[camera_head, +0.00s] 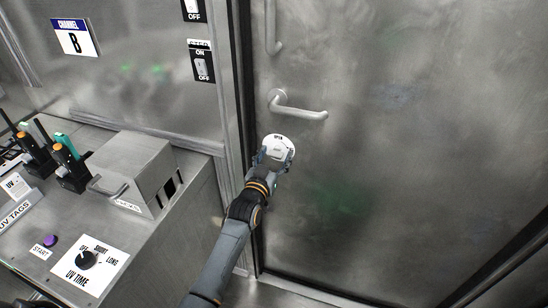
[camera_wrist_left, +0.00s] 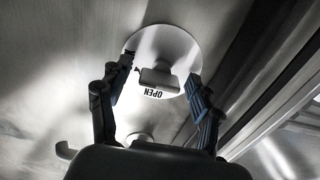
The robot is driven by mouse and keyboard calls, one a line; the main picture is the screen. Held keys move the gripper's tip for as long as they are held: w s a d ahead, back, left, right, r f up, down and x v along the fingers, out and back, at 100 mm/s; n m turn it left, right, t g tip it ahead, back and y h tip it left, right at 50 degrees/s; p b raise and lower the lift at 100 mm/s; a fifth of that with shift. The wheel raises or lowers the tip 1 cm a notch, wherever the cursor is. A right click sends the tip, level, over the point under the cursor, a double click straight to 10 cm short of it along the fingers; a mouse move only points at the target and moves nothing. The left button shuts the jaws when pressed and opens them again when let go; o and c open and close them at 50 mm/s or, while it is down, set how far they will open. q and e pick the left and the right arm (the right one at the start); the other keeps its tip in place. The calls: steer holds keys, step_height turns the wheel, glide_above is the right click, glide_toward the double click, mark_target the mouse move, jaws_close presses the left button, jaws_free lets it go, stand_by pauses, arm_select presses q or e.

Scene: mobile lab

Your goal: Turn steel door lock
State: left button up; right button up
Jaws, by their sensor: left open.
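The steel door (camera_head: 400,140) is shut and has a round white lock plate (camera_head: 284,142) below its lever handle. In the left wrist view the lock plate (camera_wrist_left: 185,45) carries a small thumb-turn (camera_wrist_left: 158,78) and the word OPEN, seen upside down. My left gripper (camera_head: 272,160) is at the plate and hides part of it in the head view. In the left wrist view my left gripper (camera_wrist_left: 160,84) is open, with one finger on each side of the thumb-turn and gaps between. Whether the fingertips touch the plate I cannot tell. My right gripper is not in view.
The lever handle (camera_head: 300,111) juts out just above the lock, with a vertical pull (camera_head: 271,30) higher up. Switches (camera_head: 201,68) are on the wall.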

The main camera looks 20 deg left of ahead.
arm_select(q)
steer(key=s, duration=1.2)
steer(key=shift+a, duration=0.2)
steer(key=s+d+f+g, duration=0.1)
steer(key=s+f+g, duration=0.35)
steer(key=f, duration=0.75)
steer(key=s+f+m+g, duration=0.1)
steer(key=s+f+g, duration=0.1)
steer(key=s+f, duration=0.75)
steer(key=s+d+f+g, duration=0.1)
steer(key=s+f+g, duration=0.2)
steer(key=f, duration=1.1)
steer(key=s+a+f+g, duration=0.1)
steer(key=s+f, duration=0.4)
steer(key=s, duration=0.5)
steer(key=s+a+f+g, duration=0.2)
steer(key=s+f+g, duration=0.2)
steer(key=s, duration=0.7)
steer(key=s+a+f+g+p, duration=0.1)
steer(key=s+a+f+g, duration=0.1)
steer(key=s+f, duration=0.5)
steer(key=s, duration=0.3)
steer(key=shift+s+a+f+m+y, duration=0.15)
steer(key=shift+s+m+y, duration=0.15)
steer(key=shift+s+m, duration=0.1)
steer(key=shift+g, duration=0.25)
